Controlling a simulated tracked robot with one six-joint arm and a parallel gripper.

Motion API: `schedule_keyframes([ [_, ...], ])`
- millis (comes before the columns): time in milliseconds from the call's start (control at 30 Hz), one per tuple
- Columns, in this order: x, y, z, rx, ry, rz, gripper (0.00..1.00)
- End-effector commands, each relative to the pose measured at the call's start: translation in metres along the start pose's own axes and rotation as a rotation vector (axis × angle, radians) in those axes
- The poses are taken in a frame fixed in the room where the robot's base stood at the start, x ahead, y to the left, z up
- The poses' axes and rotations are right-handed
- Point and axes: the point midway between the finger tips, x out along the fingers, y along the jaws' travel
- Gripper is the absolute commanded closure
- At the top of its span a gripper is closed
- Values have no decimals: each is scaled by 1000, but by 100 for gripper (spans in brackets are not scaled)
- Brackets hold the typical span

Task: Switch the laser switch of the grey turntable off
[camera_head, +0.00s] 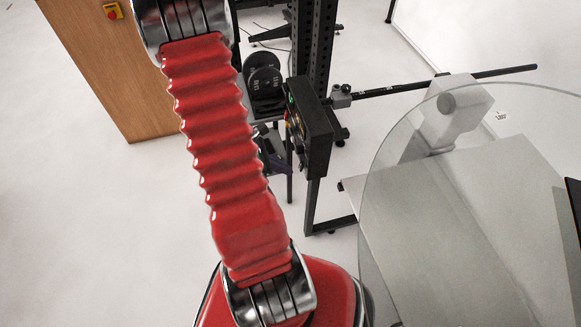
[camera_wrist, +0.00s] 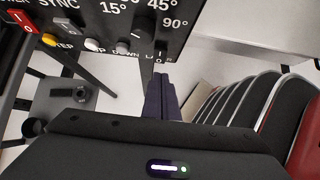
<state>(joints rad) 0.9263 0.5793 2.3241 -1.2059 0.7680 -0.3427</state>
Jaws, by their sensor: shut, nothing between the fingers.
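A black control box (camera_head: 310,130) is mounted beside a dark perforated post in the head view. In the wrist view its panel (camera_wrist: 115,30) fills the top, with a red rocker switch, a yellow button, pale buttons, a knob and angle labels. In the head view my arm hides most of the gripper.
A round transparent disc (camera_head: 377,170) and a grey slab (camera_head: 450,230) stand to the right of the box. A black rod (camera_head: 430,84) reaches right from a clamp. A wooden panel (camera_head: 100,70) stands upper left. The pale floor at left is clear.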

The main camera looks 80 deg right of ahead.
Motion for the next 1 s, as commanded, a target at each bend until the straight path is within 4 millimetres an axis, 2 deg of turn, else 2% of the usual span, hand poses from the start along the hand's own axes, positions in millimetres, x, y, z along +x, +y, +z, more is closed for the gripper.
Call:
schedule_keyframes([
  [100,10,-1,7,1,0,-2,100],
  [300,17,0,12,-1,1,-1,100],
  [1000,20,-1,15,2,-19,-5,100],
])
